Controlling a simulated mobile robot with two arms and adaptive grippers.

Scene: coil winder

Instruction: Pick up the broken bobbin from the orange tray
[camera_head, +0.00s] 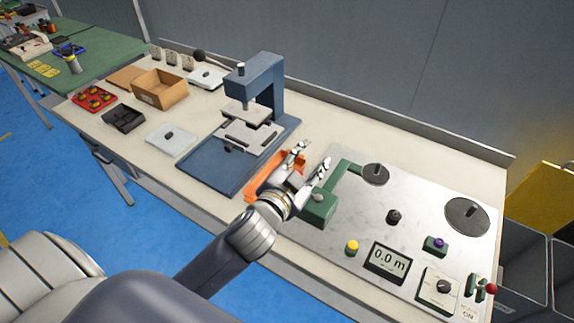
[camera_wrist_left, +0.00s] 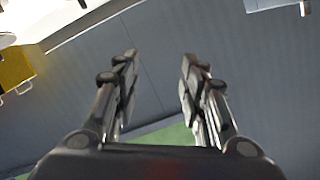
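The orange tray (camera_head: 262,180) sits on the bench between the blue press and the coil winder, partly hidden behind my left gripper and wrist. I cannot make out a bobbin in it. My left gripper (camera_head: 310,157) is in front of and above the tray in the head view, fingers apart and pointing away from me. In the left wrist view the two fingers (camera_wrist_left: 160,75) stand wide apart with nothing between them; only the grey wall and a green patch show beyond. My right gripper is not in view.
The blue press (camera_head: 262,95) stands left of the tray. The coil winder plate (camera_head: 408,215) with a green arm, discs and a display lies right. A cardboard box (camera_head: 160,90), a red tray (camera_head: 94,97) and a black tray (camera_head: 124,119) are further left.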

